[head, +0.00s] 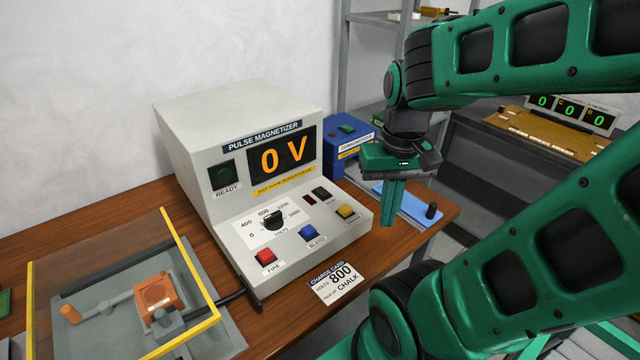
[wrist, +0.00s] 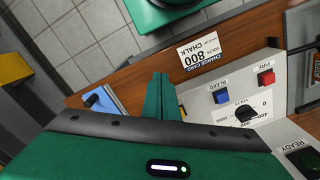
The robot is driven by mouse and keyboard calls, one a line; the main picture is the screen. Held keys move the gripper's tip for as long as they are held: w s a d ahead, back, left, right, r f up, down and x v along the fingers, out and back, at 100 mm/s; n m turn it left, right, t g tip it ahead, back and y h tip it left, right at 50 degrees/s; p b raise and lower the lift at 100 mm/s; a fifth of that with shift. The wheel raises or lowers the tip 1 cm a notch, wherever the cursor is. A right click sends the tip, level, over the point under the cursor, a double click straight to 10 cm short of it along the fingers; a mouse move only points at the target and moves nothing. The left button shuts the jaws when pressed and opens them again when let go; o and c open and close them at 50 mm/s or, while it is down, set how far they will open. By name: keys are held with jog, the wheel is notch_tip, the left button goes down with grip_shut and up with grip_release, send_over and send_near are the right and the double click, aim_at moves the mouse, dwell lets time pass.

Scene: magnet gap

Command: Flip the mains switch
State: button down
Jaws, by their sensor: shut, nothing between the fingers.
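The pulse magnetizer (head: 255,150) stands on the wooden bench. Its display (head: 284,157) reads 0 V, and the READY lamp (head: 222,174) is dark. A small black switch (head: 320,193) sits at the upper right of the sloped panel, beside a dark red lamp (head: 309,201). Its label is too small to read, so I cannot confirm that it is the mains switch. My gripper (head: 388,222) is shut and empty, pointing down, to the right of the panel and apart from it. In the wrist view my gripper's fingers (wrist: 162,98) hide that side of the panel.
The panel also has a volts knob (head: 273,220), red FIRE button (head: 265,257), blue BLEED button (head: 308,232) and yellow button (head: 346,211). A charge card (head: 337,283) reads 800 volts, chalk. A clear-covered fixture (head: 180,230) stands left; a blue box (head: 345,140) stands behind.

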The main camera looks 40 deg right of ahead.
jog(key=r+n, duration=0.1)
notch_tip(320, 180, up, 8)
jog(key=n, duration=2.4)
send_over(325, 194)
jog(key=shift+w+d+f, duration=0.1)
jog(key=shift+f, duration=0.05)
jog(key=shift+f, duration=0.1)
notch_tip(325, 194, down, 14)
jog(key=shift+r, duration=0.2)
jog(key=shift+f, duration=0.15)
jog(key=shift+f, duration=0.15)
